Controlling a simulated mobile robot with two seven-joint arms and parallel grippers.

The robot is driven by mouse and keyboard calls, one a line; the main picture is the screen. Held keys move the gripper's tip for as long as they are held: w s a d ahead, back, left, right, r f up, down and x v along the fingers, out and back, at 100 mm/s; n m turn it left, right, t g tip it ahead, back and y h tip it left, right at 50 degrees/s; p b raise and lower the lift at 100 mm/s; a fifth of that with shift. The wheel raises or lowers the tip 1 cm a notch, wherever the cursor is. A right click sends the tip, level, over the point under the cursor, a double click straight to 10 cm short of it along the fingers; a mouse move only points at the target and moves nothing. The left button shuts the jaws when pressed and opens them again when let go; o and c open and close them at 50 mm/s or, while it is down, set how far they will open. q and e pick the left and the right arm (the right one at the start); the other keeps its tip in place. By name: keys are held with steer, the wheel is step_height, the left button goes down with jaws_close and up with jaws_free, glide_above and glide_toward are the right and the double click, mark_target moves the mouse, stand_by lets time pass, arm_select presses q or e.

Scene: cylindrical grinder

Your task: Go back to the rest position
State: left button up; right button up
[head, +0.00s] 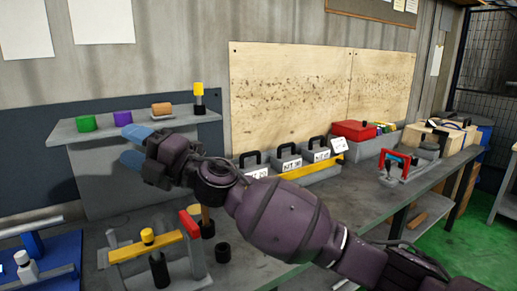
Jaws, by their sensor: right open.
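My right gripper (136,147) is open, with its two blue fingers apart and nothing between them. It points left, in front of the grey raised shelf on the left of the bench. My right arm reaches in from the lower right and crosses the middle of the view, hiding part of the bench. My left gripper does not show.
On the grey shelf (95,132) stand a green block (86,123), a purple block (122,117) and an orange-brown cylinder (161,109). Below my gripper is a yellow-barred fixture (146,247). Grey bins (287,160) and a red box (354,130) stand along the wall.

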steer(key=w+d+f+m+t+h, duration=0.3)
steer(key=d+f+m+t, duration=0.1)
steer(key=d+m+t, duration=0.3)
steer(key=w+d+f+m+t+h, duration=0.25)
steer(key=d+f+m+t, duration=0.25)
steer(key=d+m, duration=0.3)
steer(key=s+d+f+m+t+h, duration=0.2)
steer(key=d+f+m+h, duration=0.85)
steer(key=d+f, duration=0.55)
steer(key=s+d+f+m+g+h, duration=0.15)
steer(key=s+d+f+m, duration=0.25)
steer(key=s+d+f, duration=0.4)
steer(key=s+d+f+m+g+h, duration=0.1)
steer(key=s+d+f+m+h, duration=0.3)
steer(key=f, duration=0.6)
steer(key=s+d+f+g, duration=0.1)
steer(key=s+d+f, duration=0.1)
steer(key=s, duration=0.3)
steer(key=s+d+f+g, duration=0.1)
steer(key=s+d+f, duration=0.1)
steer(key=s+f, duration=0.2)
steer(key=s+d+f+m+g, duration=0.1)
steer(key=s+d+f, duration=0.2)
steer(key=s, duration=0.5)
steer(key=shift+s+f+g, duration=0.15)
steer(key=shift+f+g, duration=0.2)
steer(key=shift+f, duration=0.25)
steer(key=shift+h, duration=0.25)
